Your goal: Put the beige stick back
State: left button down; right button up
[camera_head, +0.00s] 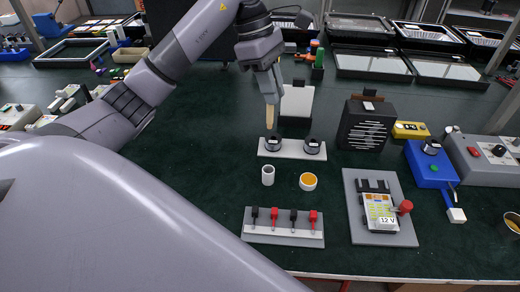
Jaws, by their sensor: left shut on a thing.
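My left gripper (270,98) points down near the middle of the head view, shut on the beige stick (270,120). The stick hangs roughly upright from the fingertips. Its lower end appears just above or behind the white bar holding two dark-rimmed jars (312,147); I cannot tell whether it touches anything. A small white cylindrical cup (268,176) stands in front of the bar. A white pot with orange contents (308,182) stands to the cup's right. My right gripper is not in view.
A rack with black and red leads (285,237) lies in front. To its right is a grey board with a 12 V unit (380,212). A black slatted box (364,126) and blue device (428,165) stand right. Green mat (215,170) is clear left of the cup.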

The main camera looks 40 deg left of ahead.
pick_arm(q)
notch_tip(320, 180, down, 19)
jog(key=p, duration=0.1)
dwell(0.3)
jog(key=shift+f, duration=0.1)
jog(key=c, duration=1.1)
grip_release()
jog(key=b+v, duration=0.1)
jog(key=v, duration=1.1)
jog(key=shift+r, duration=0.25)
